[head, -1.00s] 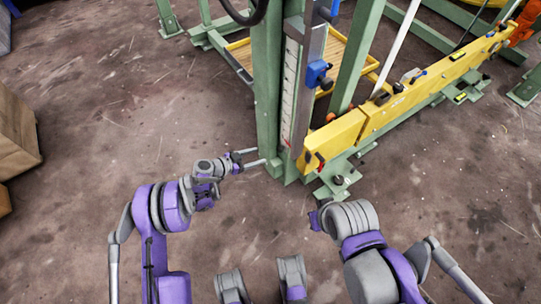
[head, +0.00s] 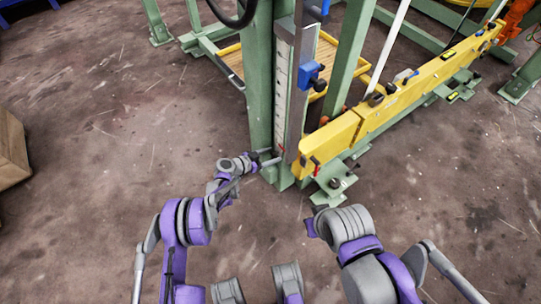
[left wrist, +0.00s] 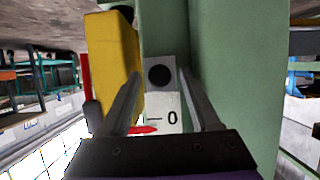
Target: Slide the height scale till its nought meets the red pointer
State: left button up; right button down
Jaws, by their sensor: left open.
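The height scale (head: 283,88) is a pale upright strip on the green post in the head view. In the left wrist view, its end plate with a dark hole and the nought mark (left wrist: 170,118) shows close up. The red pointer (left wrist: 143,129) lies beside it, its tip slightly below the nought's line in that picture, so they are not level. My left gripper (head: 271,157) is open at the scale's lower end; in the left wrist view, its fingers (left wrist: 164,108) stand on either side of the strip. I cannot tell whether they touch it. My right gripper's fingers are hidden.
A yellow beam (head: 375,115) runs from beside the post to the back right. A blue clamp (head: 311,76) sits on the rail above. Green feet (head: 333,181) stand on the floor right of the post.

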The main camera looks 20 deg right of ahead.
pick_arm(q)
jog(key=shift+c, duration=0.2)
grip_shut()
dwell(1.1)
